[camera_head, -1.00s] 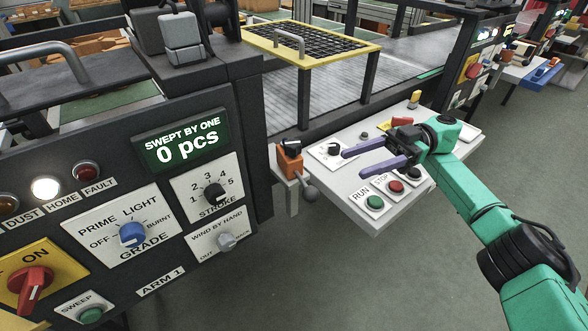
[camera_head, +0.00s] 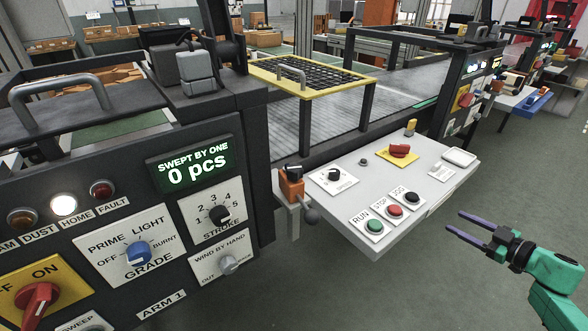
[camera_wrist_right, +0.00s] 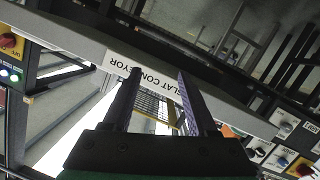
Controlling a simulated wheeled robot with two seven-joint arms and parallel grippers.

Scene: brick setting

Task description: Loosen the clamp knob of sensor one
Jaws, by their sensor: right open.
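A small orange block (camera_head: 291,187) with a black knob (camera_head: 293,171) on top sits on a grey bracket at the left end of the pale control desk. My right gripper (camera_head: 455,222) is open and empty, in front of the desk's right side, well apart from the orange block. Its two purple-grey fingers also show in the right wrist view (camera_wrist_right: 159,75), with nothing between them. My left gripper is not in view.
The desk (camera_head: 345,218) carries RUN and STOP buttons, a black dial and a red switch (camera_head: 399,151) on yellow. A dark panel (camera_head: 120,210) with dials and a "0 pcs" display (camera_head: 189,165) stands left. The floor (camera_head: 370,295) in front is clear.

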